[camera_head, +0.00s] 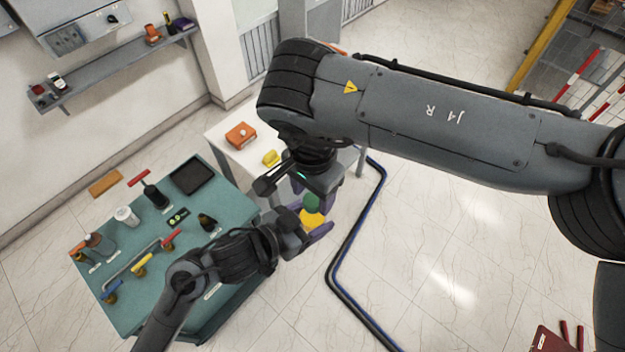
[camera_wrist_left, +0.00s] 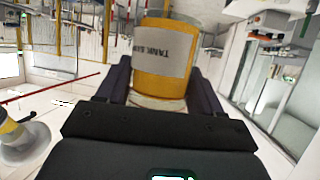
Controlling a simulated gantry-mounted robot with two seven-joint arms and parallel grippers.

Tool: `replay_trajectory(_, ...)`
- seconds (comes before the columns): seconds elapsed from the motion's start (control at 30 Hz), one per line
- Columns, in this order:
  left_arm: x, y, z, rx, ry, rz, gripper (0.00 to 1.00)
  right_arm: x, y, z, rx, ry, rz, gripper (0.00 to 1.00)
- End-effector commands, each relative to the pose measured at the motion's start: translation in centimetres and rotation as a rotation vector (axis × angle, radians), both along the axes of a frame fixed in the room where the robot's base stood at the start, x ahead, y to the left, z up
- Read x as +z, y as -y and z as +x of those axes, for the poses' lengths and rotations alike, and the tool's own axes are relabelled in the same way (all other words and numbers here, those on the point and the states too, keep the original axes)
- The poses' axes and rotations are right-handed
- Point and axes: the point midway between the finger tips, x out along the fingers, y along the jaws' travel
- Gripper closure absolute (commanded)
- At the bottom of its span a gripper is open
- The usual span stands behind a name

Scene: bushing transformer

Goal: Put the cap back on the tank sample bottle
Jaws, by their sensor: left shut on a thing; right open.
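The tank sample bottle (camera_head: 313,220) shows as a small yellow patch in the head view. In the left wrist view the bottle (camera_wrist_left: 160,75) is a yellow cylinder with a grey label reading "TANK SAM…". My left gripper (camera_head: 308,224) is shut on it, one finger on each side, and holds it in the air off the bench's right side. A green round piece, seemingly the cap (camera_head: 311,202), sits just above the bottle. My right gripper (camera_head: 314,188) is open directly above, its fingers around or beside the green piece. I cannot tell whether cap and bottle touch.
The teal bench (camera_head: 225,205) holds a white cup (camera_head: 127,216), a black bottle (camera_head: 155,196), a dark tray (camera_head: 192,175) and valve pipes. A white table (camera_head: 222,135) behind bears an orange box (camera_head: 240,135) and a yellow item (camera_head: 270,158). Blue-black hoses (camera_head: 340,275) run along the floor.

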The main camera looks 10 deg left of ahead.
Motion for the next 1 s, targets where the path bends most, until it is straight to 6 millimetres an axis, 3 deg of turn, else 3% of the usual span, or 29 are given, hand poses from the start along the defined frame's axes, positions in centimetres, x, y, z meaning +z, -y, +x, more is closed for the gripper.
replay_trajectory(0.47, 0.05, 0.01, 0.01, 0.000, 0.001, -0.001, 1.00, -1.07, 0.02, -0.02, -0.001, 0.000, 0.000, 0.41)
replay_trajectory(0.87, 0.04, -0.01, 0.02, 0.000, 0.001, -0.001, 1.00, -1.05, 0.02, -0.02, 0.000, 0.000, 0.000, 0.99)
replay_trajectory(1.0, 0.04, -0.01, 0.02, 0.001, 0.001, 0.000, 1.00, -1.07, 0.01, -0.03, -0.044, 0.000, 0.000, 0.99)
